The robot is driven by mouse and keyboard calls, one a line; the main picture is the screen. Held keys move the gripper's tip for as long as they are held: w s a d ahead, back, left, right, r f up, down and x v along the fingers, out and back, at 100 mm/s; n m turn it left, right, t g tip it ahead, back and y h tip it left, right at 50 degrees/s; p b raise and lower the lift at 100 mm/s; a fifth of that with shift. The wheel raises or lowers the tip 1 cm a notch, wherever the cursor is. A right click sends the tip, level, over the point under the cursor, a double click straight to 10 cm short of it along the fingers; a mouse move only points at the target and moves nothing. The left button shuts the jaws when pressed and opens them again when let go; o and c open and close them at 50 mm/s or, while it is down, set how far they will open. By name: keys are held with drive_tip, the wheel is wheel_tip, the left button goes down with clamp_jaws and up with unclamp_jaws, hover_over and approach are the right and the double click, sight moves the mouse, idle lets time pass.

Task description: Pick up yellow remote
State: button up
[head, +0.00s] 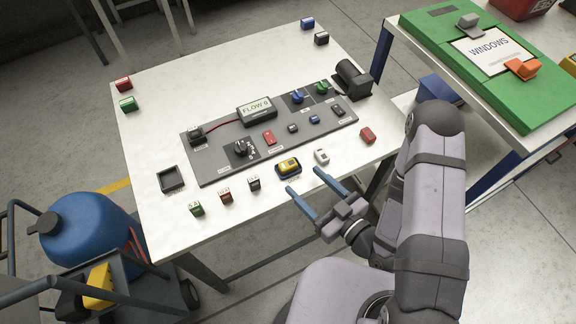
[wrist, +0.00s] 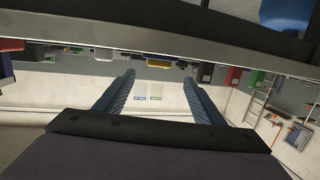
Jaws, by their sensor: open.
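The yellow remote (head: 288,165) sits in a dark blue holder (head: 289,173) near the front edge of the white table. My gripper (head: 304,180) is open and empty, in front of the remote. Its two blue fingers point toward the table, the left one just in front of the holder and the right one near a white remote-like object (head: 321,156). In the wrist view the scene looks upside down. The open fingers (wrist: 158,77) show there with a small yellow patch (wrist: 160,63) between them, which may be the remote.
A grey control panel (head: 215,170) lies behind the remote on the white table (head: 150,85). Small green, red and dark blocks stand left of it, near a black square tray (head: 171,179). A red block (head: 367,135) lies to the right. A green-topped bench (head: 430,45) stands farther right.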

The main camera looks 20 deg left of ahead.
sight(287, 162)
drive_tip(key=shift+b+x, duration=0.45)
drive_tip(key=shift+x, duration=0.55)
drive_tip(key=shift+w+a+p, duration=0.4)
drive_tip(key=shift+a+p, duration=0.1)
drive_tip(key=shift+p+x, duration=0.7)
drive_tip(key=shift+x, duration=1.25)
drive_tip(key=shift+w+d+f, duration=0.1)
drive_tip(key=shift+w+f, duration=0.05)
drive_tip(key=shift+c, duration=0.7)
drive_tip(key=c, duration=1.1)
